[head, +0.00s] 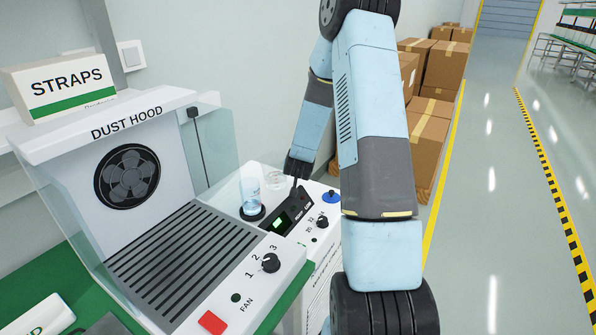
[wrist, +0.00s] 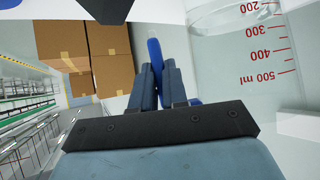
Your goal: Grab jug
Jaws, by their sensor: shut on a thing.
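The clear jug (wrist: 240,62), with red markings up to 500 ml, fills the right of the wrist view and is cut off by the frame. A blue upright piece (wrist: 154,50), which looks like its handle, sits between the two fingers of my gripper (wrist: 157,68), which is shut on it. In the head view the jug (head: 273,178) is a faint clear shape on the white machine's top, just left of my gripper (head: 293,180). My gripper partly hides the contact there.
A clear vessel (head: 250,195) stands in a dark round seat to the left of the jug. The dust hood (head: 120,125) and a control panel (head: 290,222) with knobs are close by. Cardboard boxes (head: 432,120) stand behind my arm. The floor at right is clear.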

